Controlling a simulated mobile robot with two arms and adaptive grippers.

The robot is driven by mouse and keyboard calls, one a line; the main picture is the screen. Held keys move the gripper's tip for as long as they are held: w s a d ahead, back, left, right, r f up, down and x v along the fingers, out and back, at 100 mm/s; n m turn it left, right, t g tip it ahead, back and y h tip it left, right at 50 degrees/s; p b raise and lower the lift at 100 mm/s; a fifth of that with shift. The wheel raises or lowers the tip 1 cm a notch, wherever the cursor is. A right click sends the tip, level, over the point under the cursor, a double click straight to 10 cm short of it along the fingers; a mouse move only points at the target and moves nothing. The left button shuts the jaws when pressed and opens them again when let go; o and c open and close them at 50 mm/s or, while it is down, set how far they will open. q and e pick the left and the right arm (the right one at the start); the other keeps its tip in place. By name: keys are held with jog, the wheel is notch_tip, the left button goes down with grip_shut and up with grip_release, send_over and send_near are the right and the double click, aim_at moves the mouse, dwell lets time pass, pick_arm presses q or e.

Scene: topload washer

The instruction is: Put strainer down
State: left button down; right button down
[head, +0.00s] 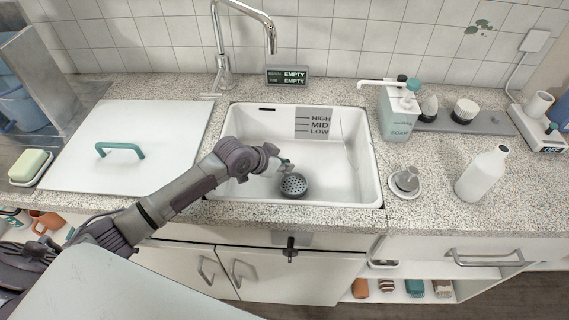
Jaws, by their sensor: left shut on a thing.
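The strainer (294,186) is a dark grey round piece with small holes, inside the white sink (354,180) near its front. My left gripper (287,168) reaches into the sink from the left and is shut on the strainer, at its upper side. A bit of teal shows at the fingertips. I cannot tell whether the strainer touches the sink floor. The fingers are small and partly hidden by the wrist. My right gripper is not in view.
A white board with a teal handle (120,150) lies left of the sink. A faucet (226,75) stands behind it. A soap dispenser (397,112), a small metal stopper on a dish (406,180) and a white bottle (482,174) stand to the right. Counter between them is bare.

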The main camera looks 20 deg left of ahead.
pick_arm(q)
jog(key=shift+f, duration=0.1)
jog(key=c, duration=1.2)
grip_release()
jog(key=shift+r, duration=0.2)
jog(key=v, duration=1.2)
